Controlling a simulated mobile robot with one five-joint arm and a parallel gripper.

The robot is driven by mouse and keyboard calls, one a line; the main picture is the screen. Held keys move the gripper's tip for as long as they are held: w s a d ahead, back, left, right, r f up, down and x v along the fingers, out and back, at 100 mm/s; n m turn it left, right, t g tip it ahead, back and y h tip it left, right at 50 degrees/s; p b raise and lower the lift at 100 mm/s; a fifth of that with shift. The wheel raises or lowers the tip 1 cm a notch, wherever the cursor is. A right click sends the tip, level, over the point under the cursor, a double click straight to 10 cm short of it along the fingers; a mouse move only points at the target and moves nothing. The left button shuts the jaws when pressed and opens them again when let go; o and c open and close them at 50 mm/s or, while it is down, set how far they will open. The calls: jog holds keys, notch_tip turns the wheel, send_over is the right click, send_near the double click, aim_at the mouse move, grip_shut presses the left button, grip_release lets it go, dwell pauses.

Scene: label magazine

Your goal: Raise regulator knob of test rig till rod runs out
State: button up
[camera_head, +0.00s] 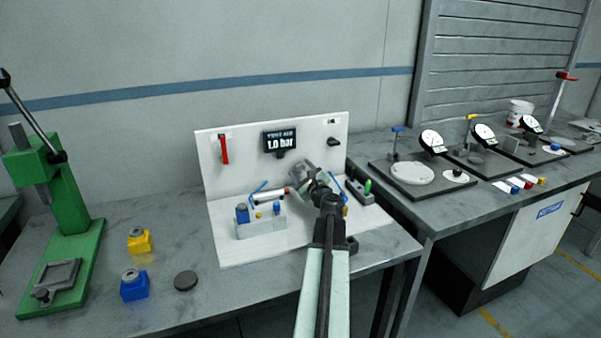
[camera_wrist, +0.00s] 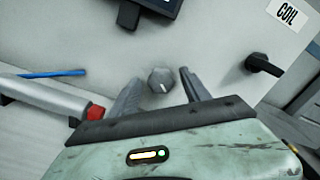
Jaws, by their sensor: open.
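The test rig is a white panel and base (camera_head: 225,240) on the grey bench. Its dark display (camera_head: 280,142) reads 1.0 bar. In the wrist view the grey regulator knob (camera_wrist: 161,80) with a white mark sits on the panel between my gripper's spread fingers (camera_wrist: 158,92). The fingers look apart from it on both sides. In the head view my gripper (camera_head: 303,172) is in front of the panel below the display and hides the knob. A silver cylinder with a red end (camera_head: 270,196) lies on the rig base; it also shows in the wrist view (camera_wrist: 50,105).
A black lever (camera_wrist: 262,66) is at the right of the panel, and a red-handled part (camera_head: 224,149) at the left. A green press (camera_head: 60,200), yellow block (camera_head: 139,241), blue block (camera_head: 133,285) and dark disc (camera_head: 186,281) stand left. Dial gauges (camera_head: 433,142) stand on the right bench.

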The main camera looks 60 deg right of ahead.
jog(key=v, duration=0.7)
jog(key=shift+s+a, duration=0.25)
jog(key=shift+a, duration=0.05)
dwell(0.9)
